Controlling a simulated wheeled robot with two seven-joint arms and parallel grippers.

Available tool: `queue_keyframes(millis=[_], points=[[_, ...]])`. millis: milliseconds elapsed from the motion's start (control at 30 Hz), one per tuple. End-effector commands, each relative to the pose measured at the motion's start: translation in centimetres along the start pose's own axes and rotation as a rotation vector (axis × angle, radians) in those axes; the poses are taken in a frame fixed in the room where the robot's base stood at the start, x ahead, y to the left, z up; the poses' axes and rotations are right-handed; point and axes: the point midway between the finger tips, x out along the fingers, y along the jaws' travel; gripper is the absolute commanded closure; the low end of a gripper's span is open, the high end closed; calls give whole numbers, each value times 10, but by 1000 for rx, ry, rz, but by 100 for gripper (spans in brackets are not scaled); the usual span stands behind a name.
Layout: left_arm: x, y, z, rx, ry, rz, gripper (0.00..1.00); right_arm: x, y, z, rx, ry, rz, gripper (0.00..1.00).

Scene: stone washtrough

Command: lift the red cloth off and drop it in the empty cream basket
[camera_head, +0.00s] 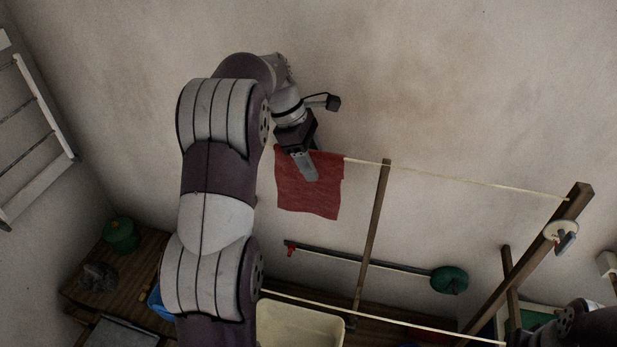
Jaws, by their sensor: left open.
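The red cloth (311,198) hangs over the far line, near the line's visible left end. My left gripper (306,172) is at the cloth's upper part, in front of it in the picture. Its jaws are open, and I cannot tell whether they touch the cloth or straddle it. The cream basket (300,328) stands below, at the bottom edge of the view. Its lower part is cut off, and my left arm stands close to its left side. My right arm shows only in part at the bottom right corner, and its gripper is out of view.
The far line (470,180) runs right to a wooden post (575,205). A nearer line (400,322) crosses above the basket. A thin wooden upright (373,235) stands between. A rod with a green end (449,279) is behind. A green pot (122,234) stands lower left.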

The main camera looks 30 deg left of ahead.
Motion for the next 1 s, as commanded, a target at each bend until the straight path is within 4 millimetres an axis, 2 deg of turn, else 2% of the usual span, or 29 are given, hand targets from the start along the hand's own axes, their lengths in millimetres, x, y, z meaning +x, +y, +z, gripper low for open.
queue_keyframes(millis=[67, 100, 200, 467, 600, 667, 1000], points=[[0, 0, 0, 0, 0, 0, 50, 0, 0, 0, 0, 0, 0, 57], [0, 0, 0, 0, 0, 0, 63, 0, 0, 0, 0, 0, 0, 57], [0, 0, 0, 0, 0, 0, 90, 0, 0, 0, 0, 0, 0, 57], [0, 0, 0, 0, 0, -1, 89, 0, 0, 0, 0, 0, 0, 57], [-7, 0, 3, 0, 0, 0, 89, -6, 0, -1, 0, 0, 0, 57], [-8, 1, 3, 1, 0, 3, 89, 3, 0, 0, 0, 1, 0, 57], [-61, 1, 25, 1, 1, 4, 89, 26, 0, 3, 0, 0, 0, 57]])
